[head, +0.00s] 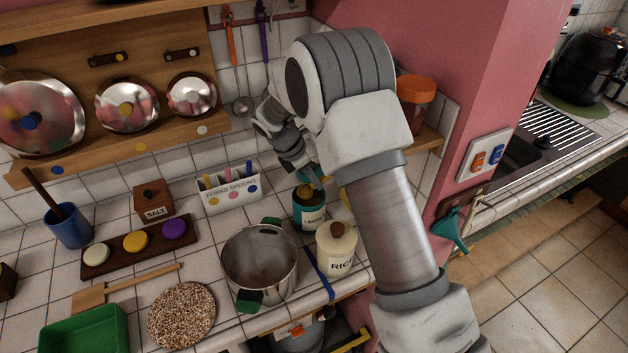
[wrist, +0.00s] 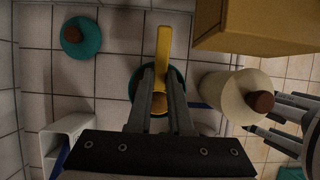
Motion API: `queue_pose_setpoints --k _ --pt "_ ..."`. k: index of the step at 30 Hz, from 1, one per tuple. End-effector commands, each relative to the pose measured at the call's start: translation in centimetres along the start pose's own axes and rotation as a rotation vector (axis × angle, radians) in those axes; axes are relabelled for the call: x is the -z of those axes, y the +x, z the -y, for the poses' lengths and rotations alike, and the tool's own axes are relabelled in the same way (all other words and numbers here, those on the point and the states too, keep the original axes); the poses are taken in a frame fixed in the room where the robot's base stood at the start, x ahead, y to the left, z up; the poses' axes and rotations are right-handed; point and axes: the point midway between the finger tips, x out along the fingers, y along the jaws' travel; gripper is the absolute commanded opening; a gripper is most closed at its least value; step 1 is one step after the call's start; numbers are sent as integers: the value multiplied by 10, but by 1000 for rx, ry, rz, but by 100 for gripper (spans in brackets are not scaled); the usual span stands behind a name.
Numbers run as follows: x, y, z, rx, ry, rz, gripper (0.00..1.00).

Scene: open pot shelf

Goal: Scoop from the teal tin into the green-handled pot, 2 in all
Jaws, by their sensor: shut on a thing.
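The teal tin (head: 309,218), with a partly readable label, stands open on the tiled counter, and something brownish shows in its mouth. The green-handled pot (head: 258,262) stands open to its front left; no contents can be made out inside. My gripper (wrist: 161,98) is shut on a yellow-handled scoop (wrist: 163,48) over the teal tin (wrist: 133,84). The scoop's bowl is mostly hidden between the fingers, so I cannot tell its load. In the head view my arm hides part of the gripper. A teal lid with a brown knob (wrist: 80,37) lies apart from the tin.
The cream rice canister (head: 337,250) stands close to the right of tin and pot. A white forks-and-spoons holder (head: 230,192) is behind the pot. A round speckled mat (head: 181,315), wooden spatula (head: 125,285) and green tray (head: 85,332) lie to the left.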

Motion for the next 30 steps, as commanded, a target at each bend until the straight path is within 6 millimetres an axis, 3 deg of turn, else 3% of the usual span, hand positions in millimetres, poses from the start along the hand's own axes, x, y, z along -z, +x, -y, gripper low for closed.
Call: queue_pose_setpoints --k 17,30 --pt "-22 -45 0 -2 1 1 0" --pt "-22 -46 0 -2 1 1 0"
